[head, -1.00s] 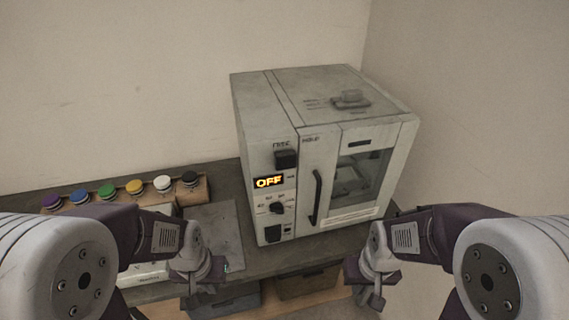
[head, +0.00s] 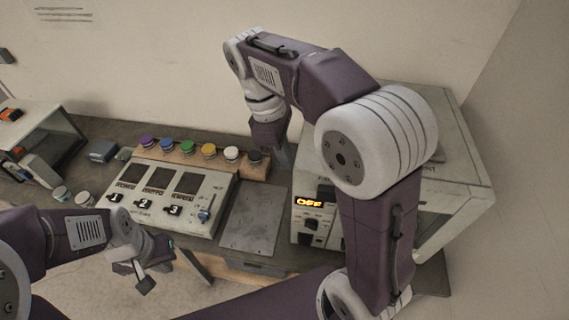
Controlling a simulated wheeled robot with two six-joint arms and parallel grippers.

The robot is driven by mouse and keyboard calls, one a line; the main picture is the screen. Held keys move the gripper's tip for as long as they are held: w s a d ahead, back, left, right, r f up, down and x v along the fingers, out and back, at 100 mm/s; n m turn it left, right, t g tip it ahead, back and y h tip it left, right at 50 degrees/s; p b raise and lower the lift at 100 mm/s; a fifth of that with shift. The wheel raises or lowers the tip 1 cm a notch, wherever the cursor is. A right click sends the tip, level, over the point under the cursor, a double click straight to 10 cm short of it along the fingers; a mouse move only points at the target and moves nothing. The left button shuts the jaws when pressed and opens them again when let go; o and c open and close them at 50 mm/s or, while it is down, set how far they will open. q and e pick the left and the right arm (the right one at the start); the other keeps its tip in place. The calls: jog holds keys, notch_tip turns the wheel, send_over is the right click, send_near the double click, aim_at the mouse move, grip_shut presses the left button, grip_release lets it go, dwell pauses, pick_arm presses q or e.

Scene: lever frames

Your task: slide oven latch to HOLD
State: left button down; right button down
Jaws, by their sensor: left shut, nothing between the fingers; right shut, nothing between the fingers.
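The oven (head: 465,185) is a grey box at the right, with its display (head: 308,202) lit "OFF". My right arm crosses in front of it and hides most of its top and door. A dark piece above the display may be the latch; its position and labels cannot be read. My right gripper (head: 282,158) is shut and empty, pointing down just left of the oven's upper front, apart from the latch area as far as I can tell. My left gripper (head: 146,280) is shut and empty, low in front of the counter.
In front is a panel with numbered switches (head: 165,205) and a blue-handled slider. A bare grey plate (head: 252,218) lies between panel and oven. Another device (head: 45,140) stands far left.

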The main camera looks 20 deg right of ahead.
aim_at(309, 187)
jog(key=shift+a+r, duration=0.2)
jog(key=shift+r, duration=0.05)
jog(key=shift+a, duration=0.1)
jog(key=s+d+f, duration=0.1)
jog(key=d+f, duration=0.2)
jog(key=f, duration=0.2)
jog(key=s+d+f+p, duration=0.1)
jog(key=s+d+f, duration=0.1)
jog(key=f, duration=0.2)
jog(key=shift+s+d+f, duration=0.25)
jog(key=shift+d+f, duration=0.1)
jog(key=shift+d, duration=0.05)
